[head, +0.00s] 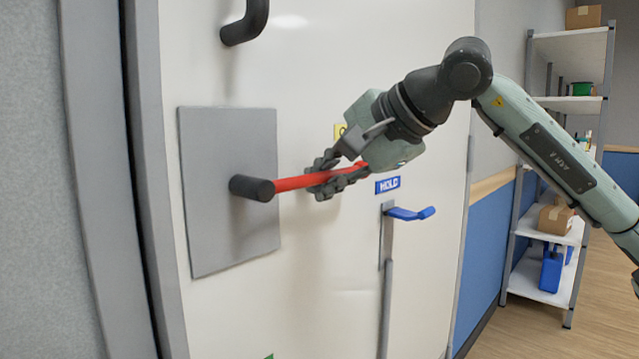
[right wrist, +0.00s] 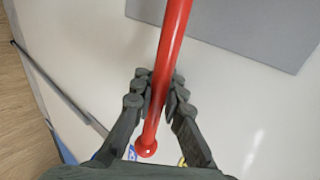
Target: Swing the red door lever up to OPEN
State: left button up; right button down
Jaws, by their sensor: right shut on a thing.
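The red door lever (head: 296,182) sticks out to the right from a dark round hub (head: 252,188) on a grey plate (head: 228,240) on the white door. It lies close to level, its right end slightly higher. My right gripper (head: 328,178) is shut on the lever's outer part. In the right wrist view the red lever (right wrist: 169,65) runs between both fingers (right wrist: 156,85), its round end below them. A yellow label (head: 340,131), mostly hidden behind my gripper, sits above the lever. My left gripper is not in view.
A blue handle (head: 410,213) under a blue HOLD label (head: 387,185) projects from the door below my right gripper. A dark pull handle (head: 247,25) is above the plate. Shelving (head: 570,235) with boxes stands at the right, beyond my arm.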

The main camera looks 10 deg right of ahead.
jog(key=shift+w+d+r+t, duration=0.1)
jog(key=shift+r+t, duration=0.05)
jog(key=shift+r, duration=0.4)
jog(key=shift+w+r+t, duration=0.1)
jog(key=shift+r+t, duration=0.05)
jog(key=shift+r, duration=0.35)
jog(key=c, duration=2.1)
grip_release()
jog(key=o, duration=0.5)
jog(key=shift+a+f, duration=0.1)
jog(key=shift+a, duration=0.1)
jog(key=shift+s+d, duration=0.1)
jog(key=v, duration=0.8)
jog(key=shift+f, duration=0.15)
